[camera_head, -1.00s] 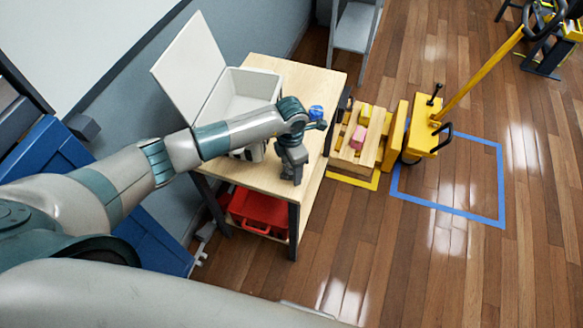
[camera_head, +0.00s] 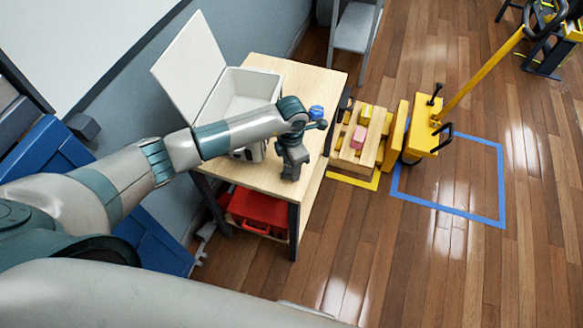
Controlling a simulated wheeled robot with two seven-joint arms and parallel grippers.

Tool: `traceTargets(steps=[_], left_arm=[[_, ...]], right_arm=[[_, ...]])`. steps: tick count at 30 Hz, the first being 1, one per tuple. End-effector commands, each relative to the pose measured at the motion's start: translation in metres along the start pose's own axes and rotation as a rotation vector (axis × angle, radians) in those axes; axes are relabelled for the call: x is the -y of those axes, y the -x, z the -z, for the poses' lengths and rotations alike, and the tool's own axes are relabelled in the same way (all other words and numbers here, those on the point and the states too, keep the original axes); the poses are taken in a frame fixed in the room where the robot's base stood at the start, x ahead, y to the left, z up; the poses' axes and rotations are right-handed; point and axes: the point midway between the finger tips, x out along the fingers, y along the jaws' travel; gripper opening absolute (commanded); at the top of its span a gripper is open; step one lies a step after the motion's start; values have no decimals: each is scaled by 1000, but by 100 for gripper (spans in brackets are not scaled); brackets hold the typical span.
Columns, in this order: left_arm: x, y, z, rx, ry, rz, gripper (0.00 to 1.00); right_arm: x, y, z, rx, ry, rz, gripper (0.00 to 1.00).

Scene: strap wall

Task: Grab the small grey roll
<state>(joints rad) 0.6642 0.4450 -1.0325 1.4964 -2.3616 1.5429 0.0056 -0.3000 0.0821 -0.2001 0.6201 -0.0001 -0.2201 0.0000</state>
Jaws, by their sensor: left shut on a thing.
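My left gripper (camera_head: 291,172) points down at the front right part of the light wooden table top (camera_head: 255,183). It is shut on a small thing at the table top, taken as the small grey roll. The roll is hidden by the dark fingers, and its outline cannot be told apart from them. I cannot tell whether it touches the table. A small blue thing (camera_head: 316,112) is beyond my wrist, near the table's right edge. My right gripper is not in view.
An open white box (camera_head: 262,84) with a raised lid (camera_head: 190,62) stands at the table's back left. A red bin (camera_head: 258,212) is under the table.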

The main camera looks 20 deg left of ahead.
Motion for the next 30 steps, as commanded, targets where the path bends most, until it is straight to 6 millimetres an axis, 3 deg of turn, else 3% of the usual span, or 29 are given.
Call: traceTargets(steps=[5,11,24,30], left_arm=[[-1,8,-1,2,-1,-1,16],[-1,34,-1,4,-2,-3,16],[50,84,-67,3,-4,-1,16],[64,101,-86,2,-1,-1,16]], right_arm=[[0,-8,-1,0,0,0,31],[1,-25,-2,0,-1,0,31],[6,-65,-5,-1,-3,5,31],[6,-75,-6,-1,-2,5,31]])
